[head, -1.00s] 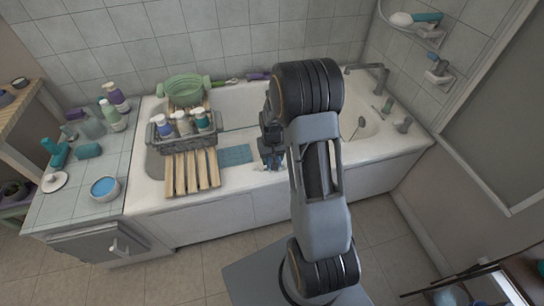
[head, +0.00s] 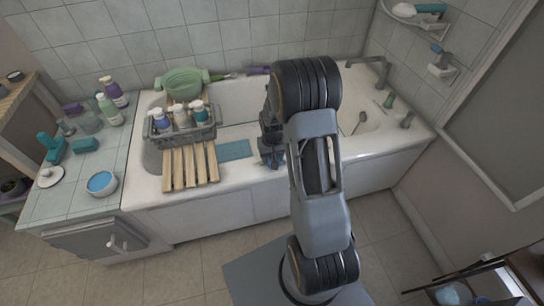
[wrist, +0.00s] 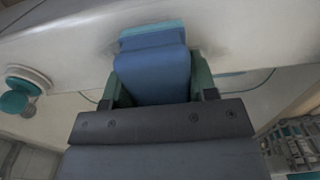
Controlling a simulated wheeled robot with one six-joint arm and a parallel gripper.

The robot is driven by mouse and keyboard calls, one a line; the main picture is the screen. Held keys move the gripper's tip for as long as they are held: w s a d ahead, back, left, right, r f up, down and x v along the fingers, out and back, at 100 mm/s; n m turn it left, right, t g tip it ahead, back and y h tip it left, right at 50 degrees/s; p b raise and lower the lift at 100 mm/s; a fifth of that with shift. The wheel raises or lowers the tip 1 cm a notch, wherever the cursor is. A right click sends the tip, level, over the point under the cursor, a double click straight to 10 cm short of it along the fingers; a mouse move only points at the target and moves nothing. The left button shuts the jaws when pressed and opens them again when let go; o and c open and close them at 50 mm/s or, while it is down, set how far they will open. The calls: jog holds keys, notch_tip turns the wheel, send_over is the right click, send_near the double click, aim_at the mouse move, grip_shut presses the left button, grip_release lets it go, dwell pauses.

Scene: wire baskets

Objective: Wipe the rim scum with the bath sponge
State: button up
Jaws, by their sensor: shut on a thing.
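My gripper (wrist: 157,88) is shut on the bath sponge (wrist: 152,72), a blue block with a teal layer at its far end. The sponge's far end is at the white bathtub rim (wrist: 255,32) and seems to touch it. A faint grey smudge, the rim scum (wrist: 108,46), shows on the white surface beside the sponge; part of it is hidden behind the sponge. In the head view my gripper (head: 271,155) is at the tub's front rim, right of a blue-teal cloth (head: 235,150). My arm hides much of the sponge there.
A grey wire basket with bottles (head: 183,130) and a wooden slatted rack (head: 190,165) sit across the tub left of my gripper. A tiled counter (head: 75,205) with bottles and a bowl is farther left. The front rim right of my arm is clear.

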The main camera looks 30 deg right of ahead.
aim_at(250, 168)
dwell(0.4)
jog(key=shift+w+a, duration=0.3)
jog(key=shift+a, duration=1.15)
jog(key=shift+w+a, duration=0.3)
jog(key=shift+a, duration=1.1)
jog(key=shift+w+a, duration=0.3)
jog(key=shift+a, duration=1.15)
jog(key=shift+f+b, duration=0.55)
jog(key=shift+f, duration=0.35)
jog(key=shift+d, duration=0.1)
jog(key=shift+s+d, duration=0.2)
jog(key=shift+d, duration=0.75)
jog(key=shift+s+d, duration=0.2)
jog(key=shift+d, duration=0.7)
jog(key=shift+s+d, duration=0.2)
jog(key=shift+d, duration=0.75)
jog(key=shift+s+d, duration=0.2)
jog(key=shift+d, duration=0.75)
jog(key=shift+s+d, duration=0.2)
jog(key=shift+d, duration=0.75)
jog(key=shift+s+d, duration=0.2)
jog(key=shift+d, duration=0.75)
